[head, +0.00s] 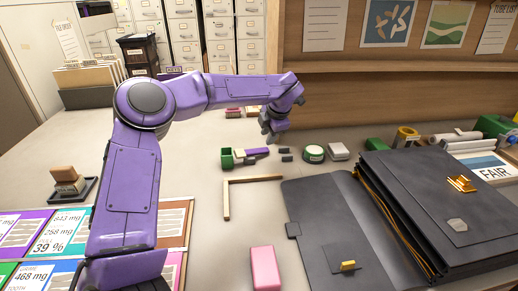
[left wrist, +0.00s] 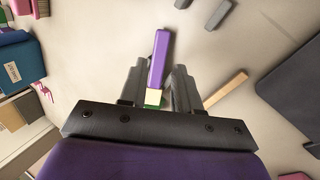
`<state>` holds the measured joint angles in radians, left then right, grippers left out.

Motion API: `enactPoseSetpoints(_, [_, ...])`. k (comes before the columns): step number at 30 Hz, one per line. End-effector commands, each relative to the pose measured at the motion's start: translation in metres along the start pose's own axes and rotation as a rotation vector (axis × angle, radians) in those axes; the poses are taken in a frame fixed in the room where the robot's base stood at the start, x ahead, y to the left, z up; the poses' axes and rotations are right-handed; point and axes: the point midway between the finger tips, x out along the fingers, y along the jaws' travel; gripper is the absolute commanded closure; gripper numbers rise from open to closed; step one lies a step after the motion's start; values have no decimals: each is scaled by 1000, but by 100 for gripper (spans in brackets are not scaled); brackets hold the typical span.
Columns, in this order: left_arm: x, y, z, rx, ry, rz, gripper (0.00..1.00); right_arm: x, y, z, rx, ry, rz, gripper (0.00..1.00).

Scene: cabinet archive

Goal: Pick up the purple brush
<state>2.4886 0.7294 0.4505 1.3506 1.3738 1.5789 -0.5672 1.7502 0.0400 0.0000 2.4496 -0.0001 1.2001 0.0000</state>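The purple brush (head: 258,151) lies on the desk in the head view, its pale end at the left beside a green block-like piece (head: 227,158). In the left wrist view the purple brush (left wrist: 160,55) runs up between the fingers, with its pale part and some green low between them. My left gripper (head: 270,133) is above and just behind the brush in the head view. Its two fingers (left wrist: 158,75) stand apart on either side of the brush in the wrist view, with gaps visible. My right gripper is not in view.
Small dark grey blocks (head: 286,158) lie close to the brush. A wooden angle piece (head: 250,179) and a pink block (head: 265,268) are nearer. A dark folder case (head: 424,200) fills the right side.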

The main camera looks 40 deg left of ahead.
Motion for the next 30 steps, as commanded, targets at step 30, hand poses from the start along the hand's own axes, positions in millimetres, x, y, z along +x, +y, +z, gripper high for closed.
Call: enactPoseSetpoints(30, [82,0,-5,-3,1,1,100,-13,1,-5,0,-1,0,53])
